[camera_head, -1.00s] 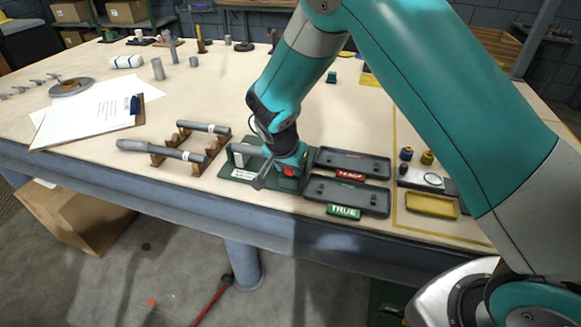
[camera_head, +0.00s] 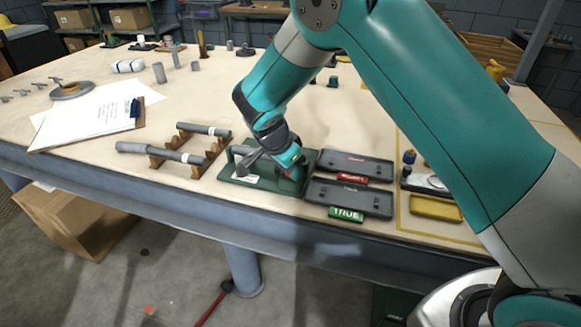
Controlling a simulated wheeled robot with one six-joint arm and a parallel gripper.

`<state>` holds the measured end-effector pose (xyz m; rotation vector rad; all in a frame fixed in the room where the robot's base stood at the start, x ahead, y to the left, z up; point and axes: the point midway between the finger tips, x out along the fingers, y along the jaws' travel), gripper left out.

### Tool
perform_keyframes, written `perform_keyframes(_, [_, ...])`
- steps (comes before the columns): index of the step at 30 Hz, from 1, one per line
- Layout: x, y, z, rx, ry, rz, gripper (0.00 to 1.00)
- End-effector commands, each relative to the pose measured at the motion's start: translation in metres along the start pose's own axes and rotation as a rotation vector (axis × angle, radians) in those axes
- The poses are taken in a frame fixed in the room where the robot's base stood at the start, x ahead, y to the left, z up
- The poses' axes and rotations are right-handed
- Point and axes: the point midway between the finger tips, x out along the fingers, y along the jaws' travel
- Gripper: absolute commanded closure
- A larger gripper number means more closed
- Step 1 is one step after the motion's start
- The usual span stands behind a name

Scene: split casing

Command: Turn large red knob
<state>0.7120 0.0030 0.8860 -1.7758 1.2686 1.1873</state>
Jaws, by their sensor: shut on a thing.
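My gripper (camera_head: 290,172) is at the right part of a dark green fixture (camera_head: 240,179) near the table's front edge. The large red knob (camera_head: 288,174) shows only as a small red patch at my gripper's tip; the gripper covers most of it. My gripper is shut on the knob, and its wrist tilts down from the upper left. A grey cylinder lies on the left part of the fixture, partly behind my wrist. How far the knob is turned cannot be told.
Two dark trays with a red label (camera_head: 353,179) and a green "TRUE" label (camera_head: 346,215) stand right of the fixture. Grey rods rest on wooden cradles (camera_head: 196,166) to the left. A clipboard with papers (camera_head: 95,120) lies farther left. A yellow tray (camera_head: 435,208) is at right.

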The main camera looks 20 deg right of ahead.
Motion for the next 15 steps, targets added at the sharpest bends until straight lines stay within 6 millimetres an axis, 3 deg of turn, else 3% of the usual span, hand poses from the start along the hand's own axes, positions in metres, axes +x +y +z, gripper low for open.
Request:
perform_keyframes(8, [-0.0006,-0.0004,-0.0007,0.001,0.001,-0.001,0.85])
perform_keyframes(9, [-0.0006,-0.0004,-0.0007,0.001,0.001,-0.001,0.52])
perform_keyframes(11, [-0.0005,-0.0004,-0.0007,0.001,0.001,-0.001,0.38])
perform_keyframes(15, [-0.0004,-0.0007,-0.0005,0.000,0.000,-0.003,0.36])
